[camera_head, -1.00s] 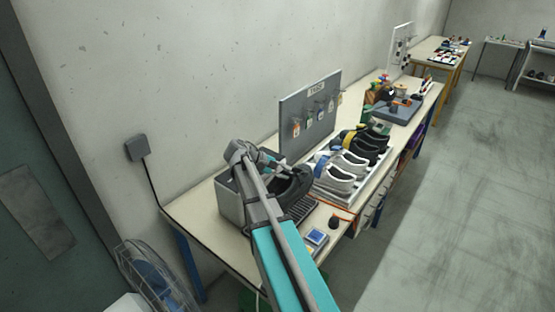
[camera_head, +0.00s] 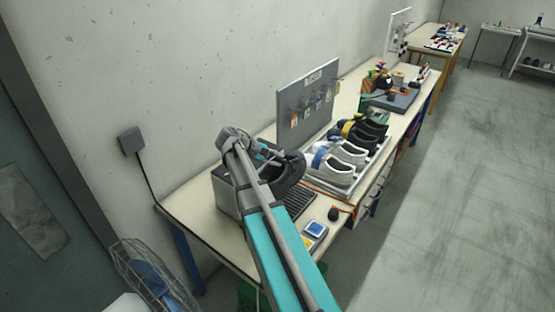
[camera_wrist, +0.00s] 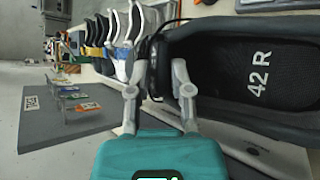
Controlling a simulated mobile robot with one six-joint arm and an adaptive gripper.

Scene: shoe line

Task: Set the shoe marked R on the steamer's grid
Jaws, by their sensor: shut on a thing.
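My gripper (camera_wrist: 160,78) is shut on a black shoe (camera_wrist: 218,55) by its edge. The insole faces the camera and reads "42 R". In the head view the shoe (camera_head: 290,174) hangs at the end of my arm, over the back part of the steamer's dark ridged grid (camera_head: 299,203). It looks raised above the grid, but the gap beneath is hard to judge. The steamer's grey box (camera_head: 224,198) stands to the left, partly hidden by my arm. My fingers are mostly hidden in the head view.
A light tray (camera_head: 349,194) with several white, grey and dark shoes stands just right of the grid. A blue-screened device (camera_head: 315,229) and a dark knob (camera_head: 333,214) sit at the bench's front edge.

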